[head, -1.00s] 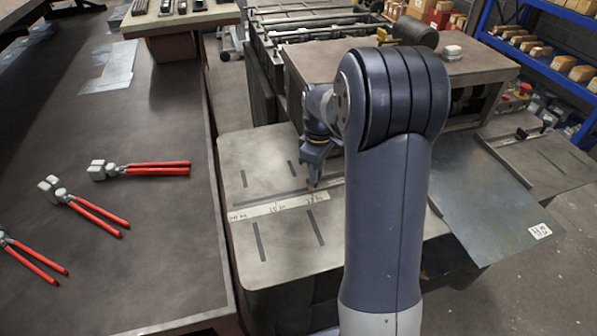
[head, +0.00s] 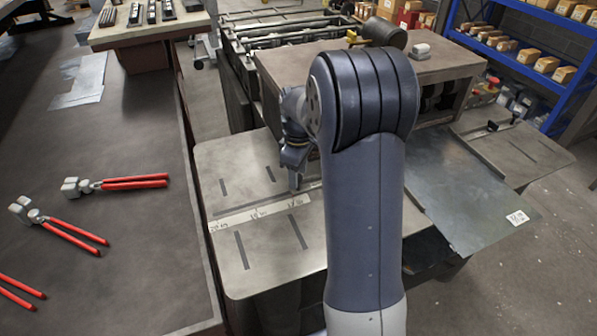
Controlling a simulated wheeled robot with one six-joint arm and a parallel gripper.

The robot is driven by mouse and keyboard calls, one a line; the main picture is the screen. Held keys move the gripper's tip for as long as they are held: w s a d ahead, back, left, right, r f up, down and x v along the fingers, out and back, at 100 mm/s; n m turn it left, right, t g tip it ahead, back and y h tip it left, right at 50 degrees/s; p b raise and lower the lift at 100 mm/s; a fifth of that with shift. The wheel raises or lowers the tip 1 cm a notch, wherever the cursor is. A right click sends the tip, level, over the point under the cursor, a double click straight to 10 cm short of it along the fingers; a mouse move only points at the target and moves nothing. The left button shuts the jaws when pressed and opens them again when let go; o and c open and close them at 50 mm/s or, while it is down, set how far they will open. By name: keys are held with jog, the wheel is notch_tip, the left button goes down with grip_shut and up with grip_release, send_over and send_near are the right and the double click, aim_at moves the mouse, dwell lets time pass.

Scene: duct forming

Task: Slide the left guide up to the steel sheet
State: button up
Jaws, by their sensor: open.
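The steel sheet (head: 455,185) lies flat on the right part of the machine's feed table, a white label on its near right corner. My arm stands in front of its left side and hides that edge. My gripper (head: 296,185) points down over the left part of the feed table (head: 265,265), just behind the ruler strip (head: 258,211). It is open, its fingers small and partly merged in this view. I cannot make out the left guide; my arm may cover it. I cannot tell whether my gripper touches anything.
A guide bar with a black knob (head: 492,126) sits right of the sheet. The forming machine (head: 440,68) stands behind. A dark workbench (head: 120,265) with several red-handled tools (head: 135,182) is at left. Blue shelving (head: 570,70) stands at back right.

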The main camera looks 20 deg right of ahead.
notch_tip(320, 180, up, 11)
jog(key=shift+f, duration=0.15)
jog(key=shift+f, duration=0.1)
dwell(0.3)
notch_tip(320, 180, down, 11)
jog(key=shift+r, duration=0.1)
jog(key=shift+a, duration=0.45)
jog(key=shift+r, duration=0.1)
